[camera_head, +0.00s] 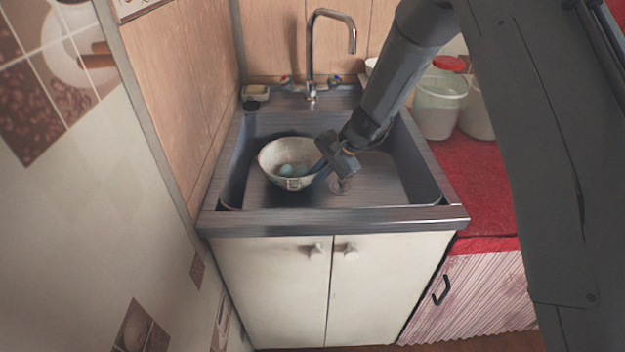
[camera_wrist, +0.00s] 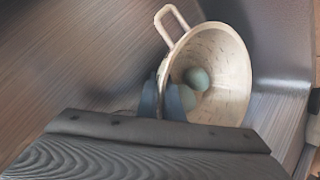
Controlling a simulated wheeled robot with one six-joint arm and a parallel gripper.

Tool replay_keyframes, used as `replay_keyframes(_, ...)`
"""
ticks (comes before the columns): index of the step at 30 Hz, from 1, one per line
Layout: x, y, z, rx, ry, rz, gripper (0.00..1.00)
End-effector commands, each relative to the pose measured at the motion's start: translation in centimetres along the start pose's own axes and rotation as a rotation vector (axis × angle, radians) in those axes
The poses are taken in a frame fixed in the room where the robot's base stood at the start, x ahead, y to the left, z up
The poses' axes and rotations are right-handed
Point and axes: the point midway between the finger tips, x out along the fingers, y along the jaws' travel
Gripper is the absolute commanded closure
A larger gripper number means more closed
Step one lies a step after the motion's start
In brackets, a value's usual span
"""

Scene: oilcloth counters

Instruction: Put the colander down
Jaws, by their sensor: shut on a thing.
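The colander (camera_head: 272,158) is a pale round bowl in the left part of the sink basin (camera_head: 385,180). It also shows in the wrist view (camera_wrist: 233,62), with a loop handle at its upper left and small holes in its wall. Pale greenish round things (camera_wrist: 196,80) lie inside it. My gripper (camera_head: 322,170) is shut on the colander's near right rim; it also shows in the wrist view (camera_wrist: 172,100). I cannot tell whether the colander's underside touches the basin floor.
A chrome tap (camera_head: 310,60) rises behind the basin. A soap dish (camera_head: 255,92) sits at the back left corner. A bucket (camera_head: 438,105) and a red-lidded container (camera_head: 449,64) stand on the red counter (camera_head: 480,185) at the right. The basin's right side is clear.

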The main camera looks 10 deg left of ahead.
Motion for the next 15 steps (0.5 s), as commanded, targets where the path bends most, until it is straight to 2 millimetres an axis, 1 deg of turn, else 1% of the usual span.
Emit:
replay_keyframes(9,0.16,0.0,-0.15,-0.001,0.001,-0.002,1.0)
replay_keyframes(10,0.17,0.03,-0.13,-0.001,0.001,-0.001,0.9)
replay_keyframes(12,0.13,0.02,-0.11,-0.001,0.001,-0.001,0.79)
replay_keyframes(13,0.13,0.02,-0.11,-0.001,0.001,-0.001,0.75)
replay_keyframes(15,0.12,0.01,-0.1,-0.001,0.001,-0.001,0.75)
